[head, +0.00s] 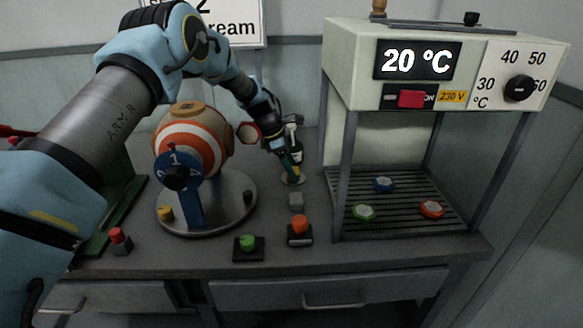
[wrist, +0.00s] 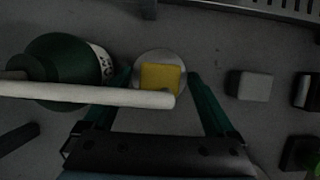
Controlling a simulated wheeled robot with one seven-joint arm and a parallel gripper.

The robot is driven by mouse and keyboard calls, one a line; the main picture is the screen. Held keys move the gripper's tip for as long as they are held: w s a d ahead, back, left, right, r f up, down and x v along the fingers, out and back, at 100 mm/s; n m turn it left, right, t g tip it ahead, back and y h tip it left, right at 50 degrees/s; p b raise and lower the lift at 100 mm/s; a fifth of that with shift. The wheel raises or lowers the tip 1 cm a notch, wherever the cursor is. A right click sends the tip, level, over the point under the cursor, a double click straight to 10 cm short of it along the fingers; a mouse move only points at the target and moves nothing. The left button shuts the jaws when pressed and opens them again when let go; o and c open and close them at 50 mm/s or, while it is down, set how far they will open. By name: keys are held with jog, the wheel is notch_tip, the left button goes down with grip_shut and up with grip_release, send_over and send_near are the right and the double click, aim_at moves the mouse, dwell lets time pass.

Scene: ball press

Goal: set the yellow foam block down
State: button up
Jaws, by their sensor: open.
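The yellow foam block (wrist: 162,79) lies on a round pale disc (wrist: 150,60) in the wrist view. My gripper (wrist: 159,80) is open, with one dark green finger on each side of the block and a visible gap at both sides. In the head view my gripper (head: 291,167) points down just over the disc (head: 293,180) on the bench, and its fingers mostly hide the block there. A white rod (wrist: 90,95) crosses the wrist view in front of the block's lower edge.
A grey block (head: 296,198) sits close by, with an orange button (head: 299,224) and a green button (head: 247,242) nearer the front. A striped ball (head: 190,145) on a round plate stands left. A heater-like press (head: 445,65) with a slatted shelf stands right.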

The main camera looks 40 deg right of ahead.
jog(key=b+v, duration=0.3)
jog(key=v, duration=0.9)
jog(key=shift+r+b, duration=0.15)
jog(key=shift+b, duration=0.15)
jog(key=shift+r, duration=0.1)
